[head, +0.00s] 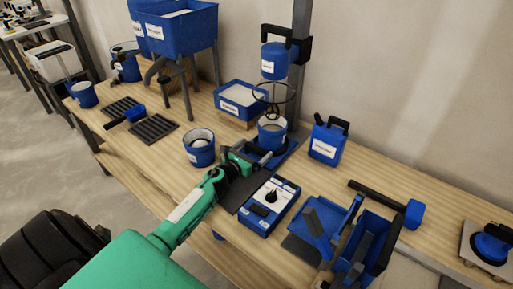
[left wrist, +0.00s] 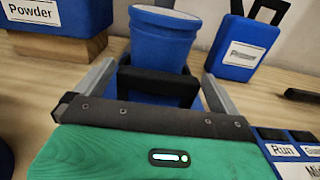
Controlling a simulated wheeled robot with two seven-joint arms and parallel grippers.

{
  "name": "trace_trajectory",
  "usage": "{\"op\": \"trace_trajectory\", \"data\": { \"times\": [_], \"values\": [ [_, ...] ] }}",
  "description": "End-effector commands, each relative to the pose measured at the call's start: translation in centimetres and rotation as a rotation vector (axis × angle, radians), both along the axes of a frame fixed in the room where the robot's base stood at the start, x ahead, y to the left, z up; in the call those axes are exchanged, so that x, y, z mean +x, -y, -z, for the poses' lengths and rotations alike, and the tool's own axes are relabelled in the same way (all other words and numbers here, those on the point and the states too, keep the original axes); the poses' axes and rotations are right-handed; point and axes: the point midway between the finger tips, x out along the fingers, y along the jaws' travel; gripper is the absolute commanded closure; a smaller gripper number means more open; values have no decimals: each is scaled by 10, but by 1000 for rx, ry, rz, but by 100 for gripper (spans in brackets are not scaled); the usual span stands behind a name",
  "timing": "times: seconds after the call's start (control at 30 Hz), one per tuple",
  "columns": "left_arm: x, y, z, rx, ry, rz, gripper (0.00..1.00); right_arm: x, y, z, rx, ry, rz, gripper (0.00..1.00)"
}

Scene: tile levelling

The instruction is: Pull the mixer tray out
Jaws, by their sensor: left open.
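The mixer tray (head: 284,152) is a flat blue tray at the foot of the mixer's grey post. A blue bucket (head: 271,133) stands on it, under the wire whisk (head: 273,97). The tray's black handle (left wrist: 160,86) faces me in the left wrist view. My left gripper (head: 250,160) is in front of the tray. In the left wrist view its grey fingers (left wrist: 160,92) are open, one on each side of the handle. I cannot tell whether they touch it. The gripper body hides part of the tray. My right gripper is not in view.
A control box (head: 268,204) with a dial sits close to the right of my left gripper. Another blue bucket (head: 200,147) stands to its left. A Powder bin (head: 240,98) and a blue jug (head: 327,141) flank the mixer. Blue tools crowd the right side.

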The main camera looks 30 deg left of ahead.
Motion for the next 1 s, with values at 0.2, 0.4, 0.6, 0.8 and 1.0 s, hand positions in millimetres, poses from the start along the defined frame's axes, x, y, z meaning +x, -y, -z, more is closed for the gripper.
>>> {"op": "trace_trajectory", "data": {
  "times": [0.2, 0.4, 0.6, 0.8, 1.0],
  "values": [
    [17, 1, 0, -2, 0, -1, 0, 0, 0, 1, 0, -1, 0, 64],
    [19, 2, 0, -1, 0, 0, 0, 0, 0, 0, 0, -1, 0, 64],
    [19, 2, 0, -1, 0, 0, 10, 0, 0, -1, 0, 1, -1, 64],
    [19, 2, 0, -1, 0, 0, 49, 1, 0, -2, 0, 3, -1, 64],
    [14, -4, 1, 1, -1, 0, 50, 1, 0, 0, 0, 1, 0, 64]
  ]
}}
